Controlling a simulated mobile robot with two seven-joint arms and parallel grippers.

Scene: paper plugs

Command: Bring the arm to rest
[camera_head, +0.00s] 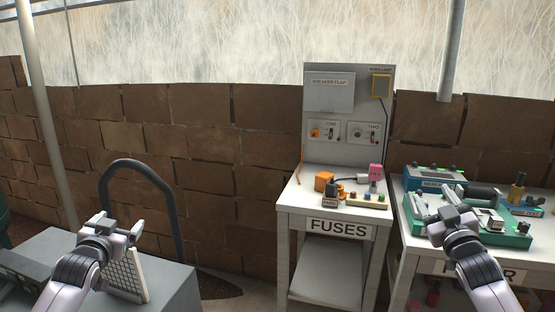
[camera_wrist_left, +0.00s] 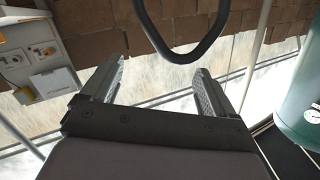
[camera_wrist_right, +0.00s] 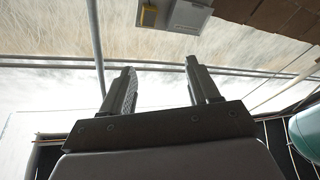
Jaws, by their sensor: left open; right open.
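My left gripper (camera_head: 112,228) is raised at the lower left of the head view, in front of a grey cabinet top. In the left wrist view its two fingers (camera_wrist_left: 158,88) stand apart with nothing between them. My right gripper (camera_head: 448,212) is raised at the right, in front of the right-hand bench and overlapping the green tray in the picture. In the right wrist view its fingers (camera_wrist_right: 162,88) are also apart and empty. Neither gripper visibly touches anything.
The FUSES bench (camera_head: 337,212) with its upright panel (camera_head: 345,150) stands in the middle, bearing an orange block (camera_head: 323,180) and a pink plug (camera_head: 376,172). A green tray (camera_head: 512,240) lies on the right bench. A dark hoop (camera_head: 170,195) rises behind the grey cabinet (camera_head: 172,275) at left.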

